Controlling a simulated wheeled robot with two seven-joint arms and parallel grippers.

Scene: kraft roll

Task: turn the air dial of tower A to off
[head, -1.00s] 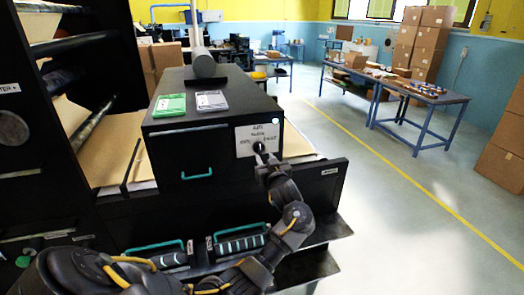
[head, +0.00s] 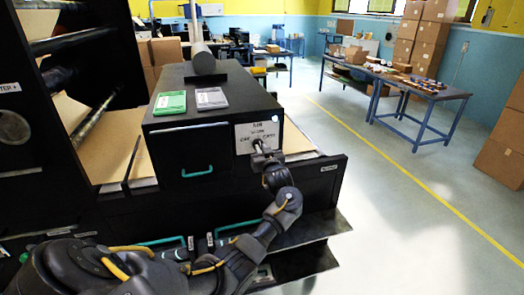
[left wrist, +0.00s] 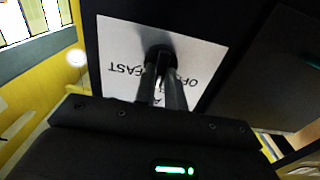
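The air dial (left wrist: 160,52) is a small dark knob on a white label plate (left wrist: 205,60) with OFF and FAST printed on it, upside down in the left wrist view. In the head view the plate (head: 271,132) is on the right of the black cabinet's front. My left gripper (head: 260,152) is at the dial. In the left wrist view its two fingers (left wrist: 161,72) are close together with their tips on the knob. The fingers hide most of the dial, so I cannot tell where it points. My right gripper is not in view.
Open floor (head: 400,220) lies to the right, before a blue table (head: 430,92) and stacked boxes.

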